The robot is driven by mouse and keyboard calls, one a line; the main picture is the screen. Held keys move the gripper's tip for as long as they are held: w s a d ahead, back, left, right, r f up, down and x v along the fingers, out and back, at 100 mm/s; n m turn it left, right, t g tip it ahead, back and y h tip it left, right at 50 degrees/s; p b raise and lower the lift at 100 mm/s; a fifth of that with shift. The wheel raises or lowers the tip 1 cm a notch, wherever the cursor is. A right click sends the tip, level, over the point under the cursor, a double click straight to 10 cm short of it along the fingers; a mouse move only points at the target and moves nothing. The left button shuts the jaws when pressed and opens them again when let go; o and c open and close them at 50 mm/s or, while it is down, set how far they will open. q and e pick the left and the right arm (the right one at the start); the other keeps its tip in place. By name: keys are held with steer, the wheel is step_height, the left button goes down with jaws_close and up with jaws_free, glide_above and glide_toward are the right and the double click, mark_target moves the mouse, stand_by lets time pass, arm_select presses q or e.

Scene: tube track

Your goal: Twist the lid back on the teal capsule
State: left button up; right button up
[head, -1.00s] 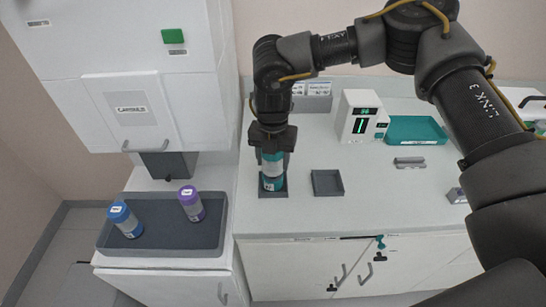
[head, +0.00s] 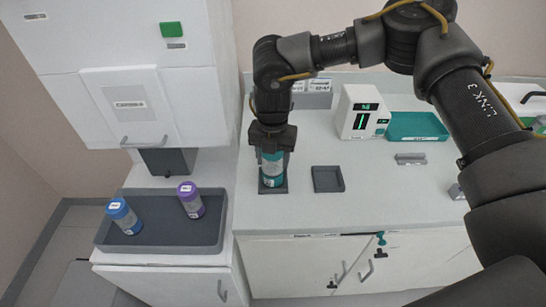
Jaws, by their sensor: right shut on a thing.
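The teal capsule (head: 271,170) stands upright in a dark square holder (head: 273,189) at the left end of the white counter. My right gripper (head: 272,150) points straight down over it and is shut on its top end. The lid is hidden between the fingers, so I cannot tell how it sits on the capsule. My left gripper is not in view.
A second square holder (head: 327,179) is empty beside the capsule. A dark tray (head: 160,243) at left holds a blue capsule (head: 123,216) and a purple capsule (head: 190,200). A white device (head: 358,112) and a teal tray (head: 416,126) stand behind.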

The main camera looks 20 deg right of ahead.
steer(key=shift+f, duration=0.5)
stand_by(0.3)
steer(key=m+p, duration=0.1)
steer(key=m, duration=0.5)
steer(key=shift+r+p, duration=0.15)
steer(key=shift+p, duration=0.2)
steer(key=m+p, duration=0.1)
steer(key=m, duration=0.2)
steer(key=m+p, duration=0.2)
steer(key=m, duration=0.1)
steer(key=m+p, duration=0.4)
steer(key=shift+r+m, duration=0.1)
steer(key=shift+m, duration=0.3)
steer(key=m+p, duration=0.2)
steer(key=shift+p, duration=0.4)
steer(key=shift+f+m+p, duration=0.2)
steer(key=shift+m+p, duration=0.25)
steer(key=shift+m, duration=0.15)
